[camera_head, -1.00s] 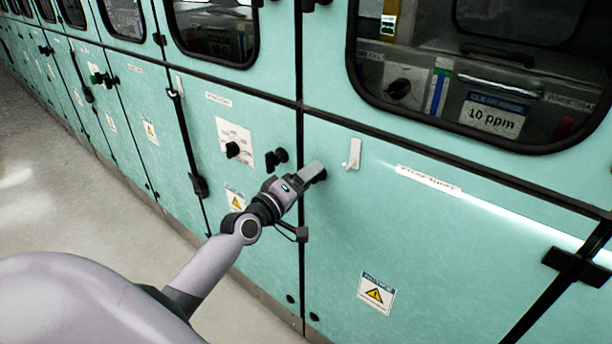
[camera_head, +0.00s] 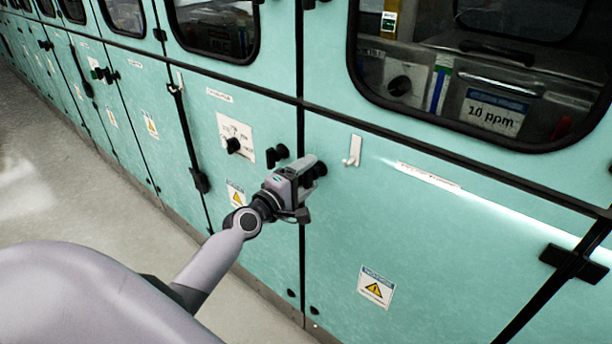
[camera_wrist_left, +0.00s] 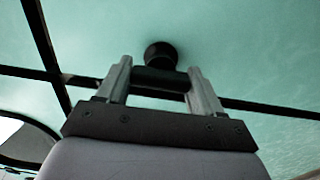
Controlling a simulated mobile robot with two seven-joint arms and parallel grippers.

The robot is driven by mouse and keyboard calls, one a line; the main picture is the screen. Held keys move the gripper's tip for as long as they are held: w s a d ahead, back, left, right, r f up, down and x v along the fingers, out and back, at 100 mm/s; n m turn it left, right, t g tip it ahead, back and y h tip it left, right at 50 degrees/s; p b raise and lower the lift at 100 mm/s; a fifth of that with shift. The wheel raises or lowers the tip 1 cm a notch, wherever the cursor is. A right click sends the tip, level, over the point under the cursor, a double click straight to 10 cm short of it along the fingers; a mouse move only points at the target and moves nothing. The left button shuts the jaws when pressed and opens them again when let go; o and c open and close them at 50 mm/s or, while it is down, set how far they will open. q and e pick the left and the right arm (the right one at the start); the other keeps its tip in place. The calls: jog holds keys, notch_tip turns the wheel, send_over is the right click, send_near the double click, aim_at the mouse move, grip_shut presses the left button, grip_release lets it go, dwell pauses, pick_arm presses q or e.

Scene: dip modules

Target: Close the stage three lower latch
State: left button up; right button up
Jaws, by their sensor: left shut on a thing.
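The latch (camera_head: 318,171) is a black knob on the lower teal door (camera_head: 440,250), near the seam with the panel to its left. My left gripper (camera_head: 308,172) is at this latch in the head view. In the left wrist view the round black knob (camera_wrist_left: 161,55) and its dark handle bar (camera_wrist_left: 160,80) show; the bar lies between the two fingers of my left gripper (camera_wrist_left: 160,84), which are shut on it. The door's label strip (camera_head: 428,176) is too blurred to read. The door looks flush with its neighbours. My right gripper is not in view.
Another black latch (camera_head: 277,156) sits left of the seam, close to my gripper. A white hook (camera_head: 352,151) sticks out to the right. A black hinge (camera_head: 577,264) is at the far right. The floor (camera_head: 90,200) at left is clear.

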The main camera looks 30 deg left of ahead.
pick_arm(q)
jog(key=o, duration=1)
jog(key=shift+c, duration=0.2)
jog(key=s, duration=0.7)
jog(key=shift+a, duration=0.3)
jog(key=shift+s+f, duration=0.1)
jog(key=s+d+f+m+g, duration=0.3)
jog(key=s+d+f+m, duration=0.4)
jog(key=s+f+m, duration=0.2)
jog(key=s+d+f+m+g+h, duration=0.1)
jog(key=s+d+f+m+g, duration=0.3)
jog(key=s+d+f+m, duration=0.4)
notch_tip(320, 180, down, 3)
jog(key=s+m, duration=0.2)
jog(key=shift+s+d+f+m+g, duration=0.15)
jog(key=shift+s+f+m+g, duration=0.05)
jog(key=shift+s+m+g, duration=0.1)
